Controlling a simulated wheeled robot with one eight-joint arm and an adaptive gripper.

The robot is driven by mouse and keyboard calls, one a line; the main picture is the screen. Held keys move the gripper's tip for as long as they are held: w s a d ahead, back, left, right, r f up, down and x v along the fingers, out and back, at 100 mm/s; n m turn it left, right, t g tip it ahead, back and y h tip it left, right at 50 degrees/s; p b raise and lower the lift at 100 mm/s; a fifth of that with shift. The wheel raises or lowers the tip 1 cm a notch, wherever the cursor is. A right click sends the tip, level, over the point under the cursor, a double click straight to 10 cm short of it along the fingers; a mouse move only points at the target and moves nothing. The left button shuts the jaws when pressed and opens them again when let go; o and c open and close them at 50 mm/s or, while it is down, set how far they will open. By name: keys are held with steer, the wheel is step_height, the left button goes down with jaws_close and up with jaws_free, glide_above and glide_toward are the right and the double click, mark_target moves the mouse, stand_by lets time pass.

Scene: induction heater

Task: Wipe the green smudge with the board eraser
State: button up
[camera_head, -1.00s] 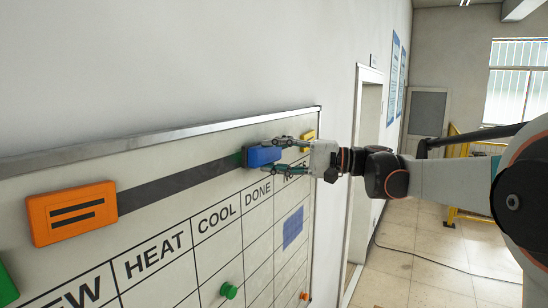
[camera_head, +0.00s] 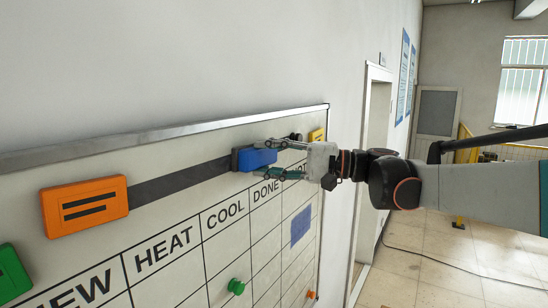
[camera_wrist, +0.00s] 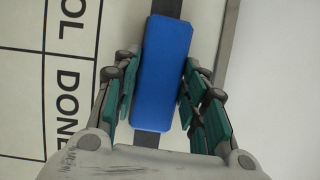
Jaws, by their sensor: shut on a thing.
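The board eraser, a blue block (camera_head: 258,158) with a dark side toward the whiteboard (camera_head: 218,222), lies against the dark strip (camera_head: 185,180) near the board's top, above the COOL and DONE headings. In the wrist view the blue eraser (camera_wrist: 163,75) sits lengthwise along the strip between my fingers. My gripper (camera_head: 268,159) is shut on it, one teal-padded finger on each long side.
An orange block (camera_head: 85,205) sits on the strip's left end, with a green block (camera_head: 10,273) farther left. A yellow block (camera_head: 317,135) is beyond my gripper. The metal frame (camera_head: 165,137) edges the top.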

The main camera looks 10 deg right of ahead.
mark_target(251, 162)
steer(key=shift+s+a, duration=0.8)
steer(key=shift+s, duration=0.2)
steer(key=shift+s+a, duration=0.75)
steer(key=shift+s, duration=0.25)
steer(key=shift+r, duration=0.15)
steer(key=shift+r, duration=0.1)
steer(key=shift+w+d, duration=0.1)
steer(key=w+d, duration=0.7)
steer(key=w, duration=0.2)
steer(key=shift+b, duration=0.35)
steer(key=shift+a, duration=0.1)
steer(key=shift+s+a, duration=1.15)
steer(key=shift+s, duration=0.4)
steer(key=shift+s+a, duration=1.2)
steer(key=shift+s, duration=0.3)
steer(key=shift+s+a, duration=1.15)
steer(key=shift+s, duration=0.4)
